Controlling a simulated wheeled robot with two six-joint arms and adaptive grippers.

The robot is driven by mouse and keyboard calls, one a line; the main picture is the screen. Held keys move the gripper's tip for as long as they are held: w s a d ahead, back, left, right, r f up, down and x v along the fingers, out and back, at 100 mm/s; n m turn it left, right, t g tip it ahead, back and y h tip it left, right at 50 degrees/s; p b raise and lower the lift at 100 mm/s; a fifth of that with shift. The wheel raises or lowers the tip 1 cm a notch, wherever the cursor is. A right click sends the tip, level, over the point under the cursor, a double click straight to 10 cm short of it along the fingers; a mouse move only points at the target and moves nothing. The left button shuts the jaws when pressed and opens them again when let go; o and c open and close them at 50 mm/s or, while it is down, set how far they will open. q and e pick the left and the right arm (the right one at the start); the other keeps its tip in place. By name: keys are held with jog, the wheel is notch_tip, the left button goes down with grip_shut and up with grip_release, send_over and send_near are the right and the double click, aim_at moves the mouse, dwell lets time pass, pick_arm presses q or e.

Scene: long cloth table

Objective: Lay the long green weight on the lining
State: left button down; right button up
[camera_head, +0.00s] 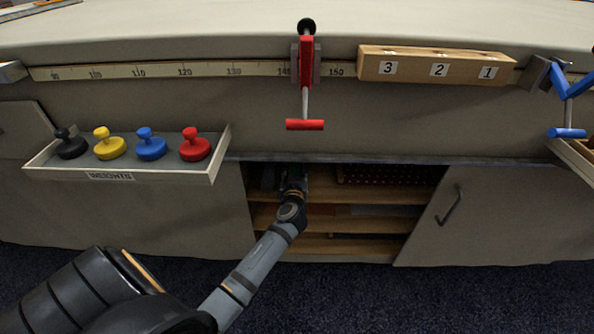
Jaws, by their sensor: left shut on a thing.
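My left gripper (293,178) reaches into the open cupboard below the table, at its top shelf (335,193). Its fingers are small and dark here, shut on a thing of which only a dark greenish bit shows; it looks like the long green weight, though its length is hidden. I cannot clearly pick out the lining. A dark red dotted piece (388,175) lies on the top shelf to the right of the gripper, and a greyish flat piece (383,211) lies on the shelf below. My right gripper is out of view.
A WEIGHTS tray (150,176) at left holds black, yellow, blue and red knobbed weights. A red-handled clamp (305,80) hangs above the cupboard opening. A numbered wooden block (436,66) sits on the table edge. The cupboard door (480,215) stands right of the opening.

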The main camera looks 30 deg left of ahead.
pick_arm(q)
jog(key=c, duration=0.8)
grip_release()
